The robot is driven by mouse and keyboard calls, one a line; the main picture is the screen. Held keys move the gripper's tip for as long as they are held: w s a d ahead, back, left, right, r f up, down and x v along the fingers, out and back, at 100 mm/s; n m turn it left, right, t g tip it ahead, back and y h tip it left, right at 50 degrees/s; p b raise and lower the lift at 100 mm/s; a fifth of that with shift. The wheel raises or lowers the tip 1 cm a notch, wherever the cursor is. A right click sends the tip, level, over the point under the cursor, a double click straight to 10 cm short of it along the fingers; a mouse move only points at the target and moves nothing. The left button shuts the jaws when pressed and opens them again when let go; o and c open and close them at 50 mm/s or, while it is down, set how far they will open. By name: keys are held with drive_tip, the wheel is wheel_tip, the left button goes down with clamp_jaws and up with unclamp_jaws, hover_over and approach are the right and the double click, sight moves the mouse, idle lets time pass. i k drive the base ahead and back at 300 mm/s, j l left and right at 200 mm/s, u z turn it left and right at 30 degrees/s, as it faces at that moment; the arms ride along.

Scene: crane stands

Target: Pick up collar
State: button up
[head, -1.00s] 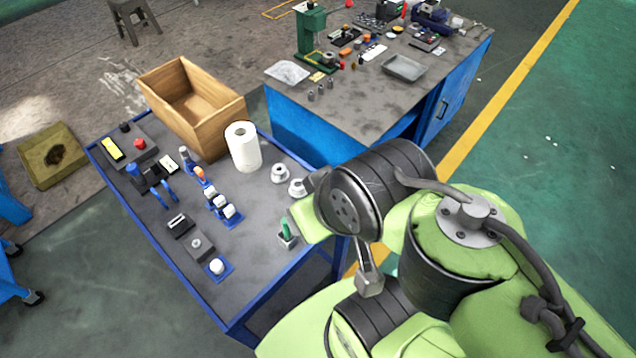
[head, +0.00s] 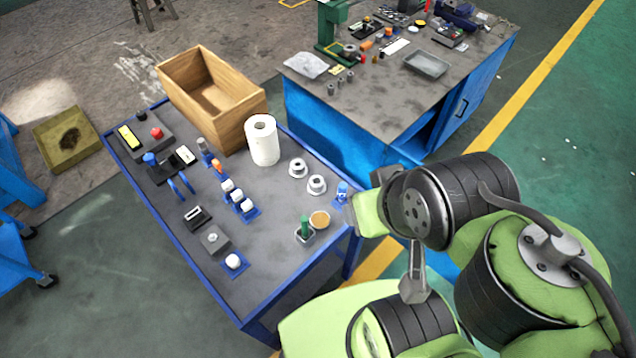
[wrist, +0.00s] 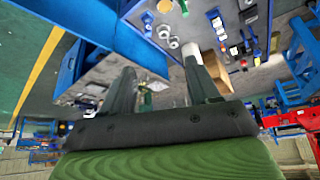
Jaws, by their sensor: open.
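Two pale ring-shaped parts with centre holes, which look like collars, stand on the grey top of the blue-edged table: one collar (head: 298,168) beside the paper roll, the other collar (head: 317,184) just nearer the table's right edge. I cannot tell which one the task means. They seem to show small in the wrist view too, one at the upper middle (wrist: 164,31). My gripper (wrist: 162,75) is open and empty in the wrist view, its two fingers apart and well away from the table. In the head view my arm hides the gripper.
A white paper roll (head: 262,140) and an open wooden box (head: 212,100) stand behind the collars. A blue piece (head: 342,192), a tan disc (head: 319,219) and a green-handled item (head: 304,230) lie near the right edge. A second blue workbench (head: 385,110) stands behind.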

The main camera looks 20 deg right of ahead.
sight(316, 186)
drive_tip(key=l+u, duration=0.25)
drive_tip(key=u, duration=0.15)
drive_tip(key=l+u, duration=0.25)
drive_tip(key=u, duration=0.2)
drive_tip(key=l+u, duration=0.25)
drive_tip(key=u, duration=0.15)
drive_tip(key=l+u, duration=0.25)
drive_tip(key=u, duration=0.2)
drive_tip(key=k+l+u, duration=0.15)
drive_tip(key=u, duration=0.25)
